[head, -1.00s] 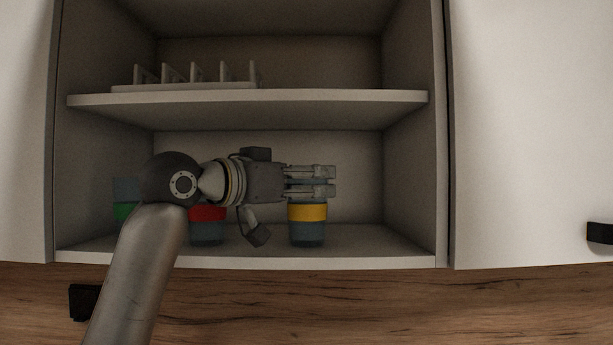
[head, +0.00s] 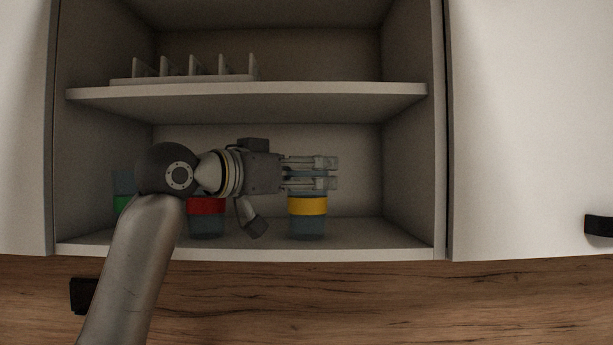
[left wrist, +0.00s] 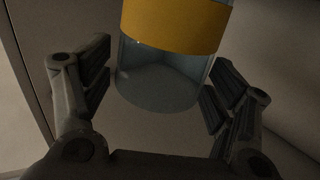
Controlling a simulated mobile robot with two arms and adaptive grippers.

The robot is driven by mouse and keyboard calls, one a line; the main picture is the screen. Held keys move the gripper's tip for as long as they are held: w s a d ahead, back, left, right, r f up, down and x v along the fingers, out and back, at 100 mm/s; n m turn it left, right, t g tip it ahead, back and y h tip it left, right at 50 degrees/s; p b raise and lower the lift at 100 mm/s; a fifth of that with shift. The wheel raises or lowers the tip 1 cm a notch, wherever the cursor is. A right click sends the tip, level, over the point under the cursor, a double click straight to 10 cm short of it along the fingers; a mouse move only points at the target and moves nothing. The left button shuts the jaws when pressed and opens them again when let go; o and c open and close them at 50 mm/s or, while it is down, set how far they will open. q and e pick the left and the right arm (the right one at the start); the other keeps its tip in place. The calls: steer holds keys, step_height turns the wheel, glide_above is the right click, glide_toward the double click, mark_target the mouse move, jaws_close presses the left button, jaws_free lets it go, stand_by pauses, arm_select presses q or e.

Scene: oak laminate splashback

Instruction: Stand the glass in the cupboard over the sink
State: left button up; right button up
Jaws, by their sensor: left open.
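A clear glass with a yellow band (head: 307,206) stands upright on the cupboard's lower shelf (head: 350,240), right of the middle. It also shows in the left wrist view (left wrist: 172,75), between the two fingers and apart from both. My left gripper (head: 312,174) reaches in from the left at the height of this glass's upper part, hiding its rim in the head view. The fingers are open on either side of it, as the left wrist view (left wrist: 158,95) shows. My right gripper is in no view.
A glass with a red band (head: 206,206) and one with a green band (head: 122,203) stand to the left, partly behind my arm. A slotted rack (head: 185,79) sits on the upper shelf (head: 330,91). White doors (head: 530,130) flank the cupboard. The lower shelf's right end is clear.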

arm_select(q)
steer(key=b+v, duration=0.5)
steer(key=v, duration=0.6)
steer(key=shift+s+a, duration=0.2)
steer(key=shift+a, duration=0.05)
